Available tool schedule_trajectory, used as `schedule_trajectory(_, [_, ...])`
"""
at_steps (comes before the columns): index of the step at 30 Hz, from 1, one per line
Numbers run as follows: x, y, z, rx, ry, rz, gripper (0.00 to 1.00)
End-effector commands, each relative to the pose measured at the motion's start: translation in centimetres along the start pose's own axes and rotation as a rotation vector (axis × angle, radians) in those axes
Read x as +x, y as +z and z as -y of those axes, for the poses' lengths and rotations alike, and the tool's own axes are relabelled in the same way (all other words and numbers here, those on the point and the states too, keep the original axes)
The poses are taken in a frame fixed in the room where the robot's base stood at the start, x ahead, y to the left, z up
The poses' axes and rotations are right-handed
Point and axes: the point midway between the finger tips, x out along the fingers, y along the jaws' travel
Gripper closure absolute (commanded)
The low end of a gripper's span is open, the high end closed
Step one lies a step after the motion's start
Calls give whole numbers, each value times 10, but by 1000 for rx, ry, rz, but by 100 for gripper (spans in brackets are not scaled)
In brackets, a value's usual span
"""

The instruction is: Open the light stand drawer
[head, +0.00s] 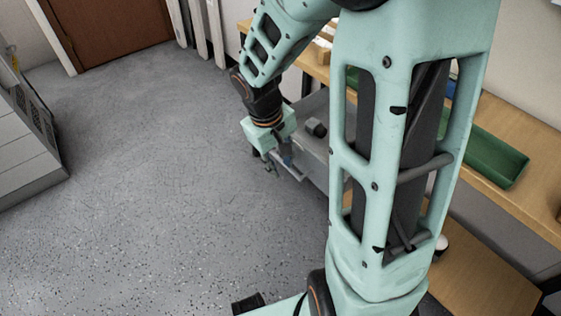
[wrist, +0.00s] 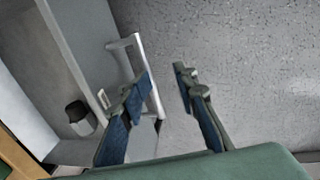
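The light stand drawer (wrist: 88,50) is grey and appears pulled out, with its inside showing in the wrist view. It also shows in the head view (head: 318,150), beneath a wooden top and partly hidden by my arm. Its silver bar handle (wrist: 130,42) is on the drawer's front. My gripper (wrist: 165,78) is open at the handle. The left finger overlaps the bar; the right finger is apart from it, on the floor side. Whether the left finger touches the bar cannot be told. In the head view my gripper (head: 279,167) is beside the drawer front.
A dark block-like object (head: 315,127) lies in the drawer. A green tray (head: 487,147) is on the wooden worktop (head: 530,208) at right. A grey cabinet (head: 25,150) stands at far left. The floor (head: 150,190) between is clear.

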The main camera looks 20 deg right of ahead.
Motion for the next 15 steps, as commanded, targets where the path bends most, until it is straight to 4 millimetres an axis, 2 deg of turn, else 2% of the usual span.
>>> schedule_trajectory(5, [-15,0,0,3,1,-1,74])
schedule_trajectory(15, [-86,-1,0,1,3,-6,74])
